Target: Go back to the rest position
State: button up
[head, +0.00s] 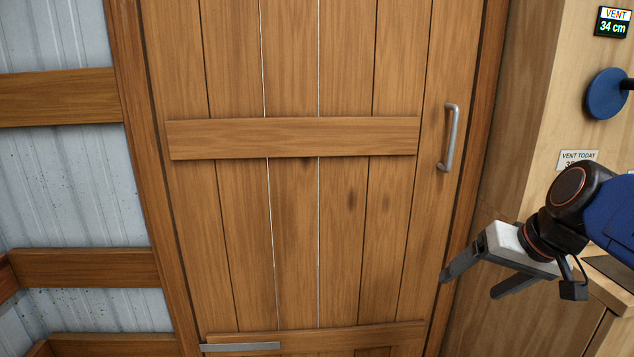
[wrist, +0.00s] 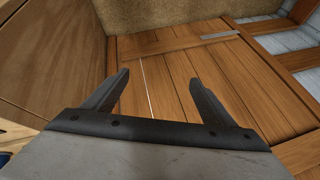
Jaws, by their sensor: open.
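My gripper (head: 468,284) is at the lower right in the head view, in front of the right edge of a wooden door (head: 290,220). Its two dark fingers point left and down and are spread apart. In the wrist view my gripper (wrist: 158,85) shows both fingers open with nothing between them. The door (wrist: 160,70) fills the space beyond the fingertips. My gripper holds nothing. I cannot tell from the head view how far the fingers are from the door.
The door has a metal handle (head: 449,138) at its right and a metal strip (head: 240,347) low down. A light wooden wall at the right carries a blue disc (head: 606,94), a vent display (head: 613,22) reading 34 cm and a paper sign (head: 577,160). Corrugated metal (head: 65,185) is at the left.

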jog(key=s+a+f+n+g+h, duration=0.1)
jog(key=s+f+n+h, duration=0.1)
jog(key=s+f, duration=0.8)
jog(key=shift+s+f, duration=0.15)
jog(key=shift+f, duration=0.1)
jog(key=shift+d, duration=0.1)
dwell(0.9)
